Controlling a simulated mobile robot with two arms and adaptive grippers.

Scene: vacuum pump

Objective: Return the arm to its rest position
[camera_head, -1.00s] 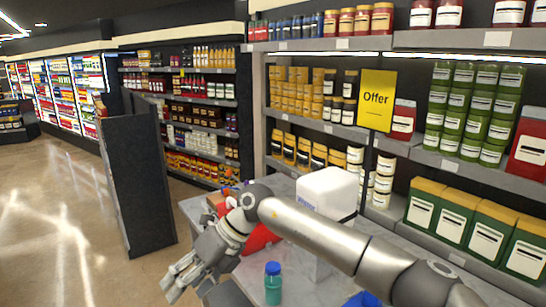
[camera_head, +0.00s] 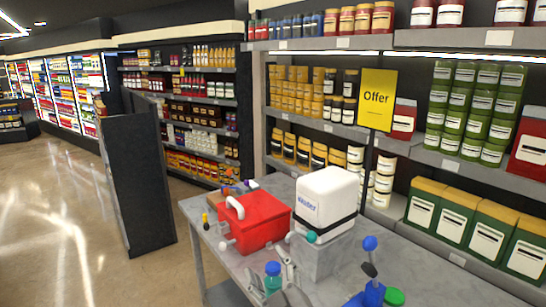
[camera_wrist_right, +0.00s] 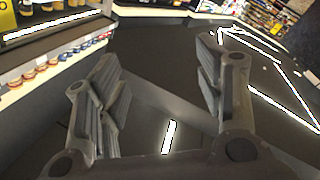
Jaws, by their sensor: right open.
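My right gripper (camera_head: 271,277) shows only as grey fingers at the bottom edge of the head view, with the rest of the arm out of frame. In the right wrist view the gripper (camera_wrist_right: 152,70) is open, its fingers wide apart, with nothing between them but dark floor behind. In the head view its fingers overlap a green bottle with a blue cap (camera_head: 273,268); the wrist view shows no bottle between them. My left gripper is not in view.
A grey table (camera_head: 331,285) holds a red box (camera_head: 258,221), a white vacuum pump (camera_head: 326,200) on a grey block, and a blue device (camera_head: 373,295) at the front. Stocked shelves (camera_head: 459,165) stand behind. A dark panel (camera_head: 139,185) stands left, with open floor (camera_head: 60,225) beyond.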

